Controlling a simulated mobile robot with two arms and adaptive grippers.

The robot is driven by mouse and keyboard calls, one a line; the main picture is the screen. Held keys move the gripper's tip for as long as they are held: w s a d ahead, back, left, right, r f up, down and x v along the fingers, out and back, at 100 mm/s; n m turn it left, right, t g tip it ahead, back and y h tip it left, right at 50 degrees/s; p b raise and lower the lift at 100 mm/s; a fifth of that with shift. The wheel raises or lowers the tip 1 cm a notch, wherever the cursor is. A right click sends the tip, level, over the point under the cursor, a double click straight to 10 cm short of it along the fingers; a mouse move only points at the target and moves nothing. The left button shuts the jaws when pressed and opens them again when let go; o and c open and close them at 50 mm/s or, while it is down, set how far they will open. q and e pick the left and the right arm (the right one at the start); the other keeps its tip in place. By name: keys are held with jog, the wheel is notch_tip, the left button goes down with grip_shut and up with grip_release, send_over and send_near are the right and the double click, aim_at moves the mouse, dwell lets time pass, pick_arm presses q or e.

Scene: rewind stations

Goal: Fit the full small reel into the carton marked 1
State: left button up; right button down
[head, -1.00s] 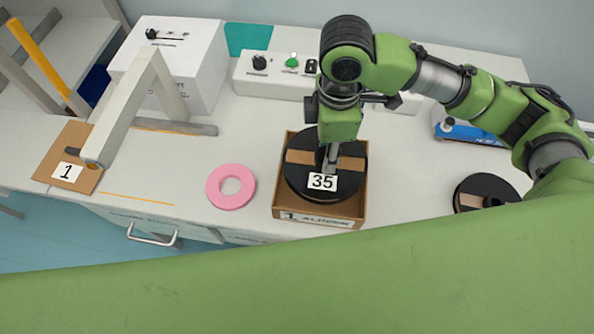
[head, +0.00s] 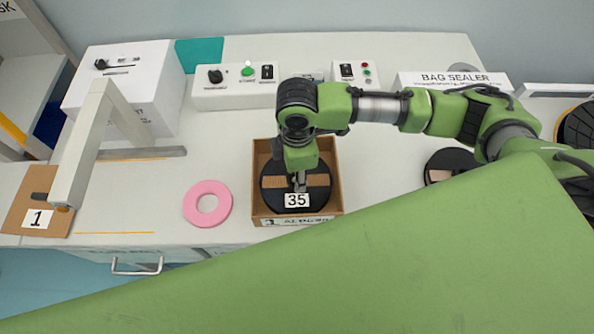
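The black reel (head: 273,195) with a tan band and a white label reading 35 sits flat within the walls of an open brown carton (head: 334,176). The carton's front label starts with 1; the rest is hard to read. My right gripper (head: 300,184) comes down from above onto the middle of the reel. Its fingers are close together at the reel's centre, behind the 35 label, and look shut on it; the exact contact is partly hidden. Whether the reel rests on the carton's floor cannot be seen. My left gripper is not in view.
A pink ring (head: 207,204) lies left of the carton. Another dark reel (head: 450,162) lies to the right, partly behind my arm. A brown board (head: 26,216) marked 1, a white box (head: 130,90) and a control panel (head: 235,92) stand around. My green arm covers the front right.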

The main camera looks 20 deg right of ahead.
jog(key=shift+f, duration=0.1)
jog(key=c, duration=1.5)
grip_release()
jog(key=shift+o, duration=0.2)
jog(key=shift+r, duration=0.3)
notch_tip(320, 180, up, 12)
jog(key=b, duration=0.1)
jog(key=shift+f, duration=0.15)
